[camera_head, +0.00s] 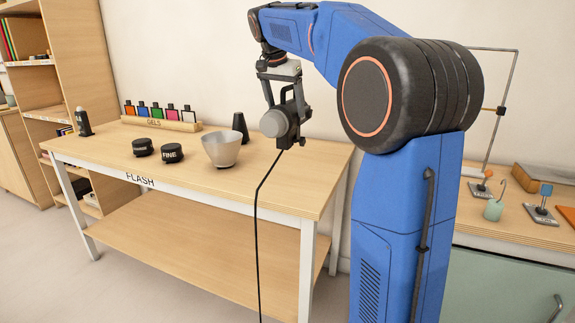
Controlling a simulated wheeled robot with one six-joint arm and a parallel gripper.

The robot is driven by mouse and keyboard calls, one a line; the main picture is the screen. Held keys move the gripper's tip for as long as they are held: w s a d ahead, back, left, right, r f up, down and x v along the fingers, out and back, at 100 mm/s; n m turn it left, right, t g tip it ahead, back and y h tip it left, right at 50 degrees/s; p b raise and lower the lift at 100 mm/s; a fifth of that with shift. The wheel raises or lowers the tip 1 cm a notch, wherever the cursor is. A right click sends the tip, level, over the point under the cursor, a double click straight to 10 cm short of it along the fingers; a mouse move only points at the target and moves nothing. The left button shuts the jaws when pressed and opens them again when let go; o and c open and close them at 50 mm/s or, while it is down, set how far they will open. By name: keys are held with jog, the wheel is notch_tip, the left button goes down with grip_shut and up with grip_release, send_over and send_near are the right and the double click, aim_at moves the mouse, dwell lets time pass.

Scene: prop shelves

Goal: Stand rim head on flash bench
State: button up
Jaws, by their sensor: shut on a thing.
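The flash bench (255,189) is a wooden table with white legs and a FLASH label on its front edge. My gripper (283,102) is shut on a flash head, taken as the rim head (273,124), and holds it over the right part of the bench top. The head has a grey round front facing left and a dark body. No label is readable on it. A black cord hangs from it past the bench's front edge. I cannot tell whether its underside touches the bench top.
A pale bowl-shaped reflector (222,149) and a black cone (240,126) stand left of the head. Two black round pieces, one marked FINE (172,153), a GELS rack (160,123) and a dark upright item (84,122) are further left. The bench's right end looks clear.

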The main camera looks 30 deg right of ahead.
aim_at(278, 106)
jog(key=shift+w+d, duration=0.1)
jog(key=shift+w, duration=0.2)
jog(key=shift+w+f, duration=0.15)
jog(key=shift+f, duration=4.75)
jog(key=o, duration=1.5)
jog(key=shift+f, duration=0.15)
jog(key=shift+o, duration=0.2)
jog(key=v, duration=1.2)
